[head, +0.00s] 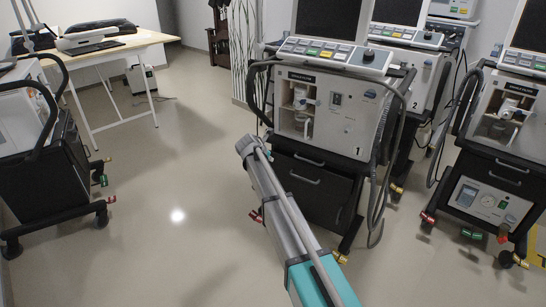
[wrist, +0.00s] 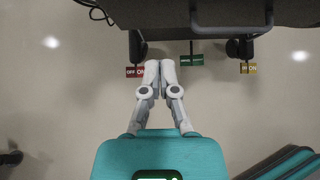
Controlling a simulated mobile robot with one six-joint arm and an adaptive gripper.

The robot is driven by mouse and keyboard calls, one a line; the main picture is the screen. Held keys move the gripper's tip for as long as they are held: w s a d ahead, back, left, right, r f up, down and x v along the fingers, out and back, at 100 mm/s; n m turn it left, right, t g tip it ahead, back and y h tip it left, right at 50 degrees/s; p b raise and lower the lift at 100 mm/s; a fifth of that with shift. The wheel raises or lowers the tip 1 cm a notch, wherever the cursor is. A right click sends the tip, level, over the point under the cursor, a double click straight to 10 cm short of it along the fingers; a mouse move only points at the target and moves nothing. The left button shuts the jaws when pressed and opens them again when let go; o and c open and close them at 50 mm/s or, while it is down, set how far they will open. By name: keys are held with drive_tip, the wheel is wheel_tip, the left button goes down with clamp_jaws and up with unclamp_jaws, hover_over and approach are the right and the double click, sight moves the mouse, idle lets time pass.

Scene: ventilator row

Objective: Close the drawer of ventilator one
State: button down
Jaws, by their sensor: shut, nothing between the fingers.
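Ventilator one (head: 318,112), a light grey unit marked 1, stands on a black cart in the middle of the head view. Its cart has a dark drawer front (head: 318,196) with a grey handle below a narrower handled panel (head: 309,160). How far the drawer stands out is hard to tell. In the wrist view, a dark cart edge (wrist: 215,15) with a grey handle bar (wrist: 232,34) spans the top. My gripper (wrist: 159,66) is shut and empty, below and left of that bar in the picture. I cannot make out its fingers in the head view.
Ventilator two (head: 412,68) stands close behind on the right, and another ventilator (head: 503,115) is at the far right. A hose (head: 375,215) hangs at ventilator one's right side. A black cart (head: 50,170) stands left. The floor between is clear.

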drive_tip(key=shift+p+v, duration=0.7)
drive_tip(key=shift+v, duration=0.8)
drive_tip(key=c, duration=1.3)
unclamp_jaws()
drive_tip(key=shift+c, duration=0.2)
drive_tip(key=o, duration=0.4)
drive_tip(key=shift+f, duration=0.15)
drive_tip(key=shift+o, duration=1.2)
drive_tip(key=shift+s+d+f+b, duration=0.1)
drive_tip(key=shift+f+b, duration=0.1)
drive_tip(key=shift+b, duration=0.2)
drive_tip(key=shift+s+d+f+m+h+b, duration=0.15)
drive_tip(key=shift+f+m+b, duration=0.15)
drive_tip(key=shift+m+b, duration=0.15)
drive_tip(key=shift+s+d+f+m+h+b, duration=0.15)
drive_tip(key=shift+f+m+b, duration=0.15)
drive_tip(key=shift+m+b, duration=0.15)
drive_tip(key=shift+s+d+f+m+t+h+b, duration=0.85)
drive_tip(key=shift+f+m+b, duration=0.6)
drive_tip(key=shift+m+b, duration=1.5)
drive_tip(key=shift+s+d+f+m+t+h+b, duration=0.55)
drive_tip(key=shift+s+d+f+m+h+b, duration=0.6)
drive_tip(key=shift+m+b, duration=1.85)
drive_tip(key=shift+s+d+f+m+t+h+b, duration=0.65)
drive_tip(key=shift+s+f+m+b, duration=0.75)
drive_tip(key=shift+m+b, duration=1.55)
drive_tip(key=shift+w+f, duration=0.35)
drive_tip(key=shift+w, duration=0.1)
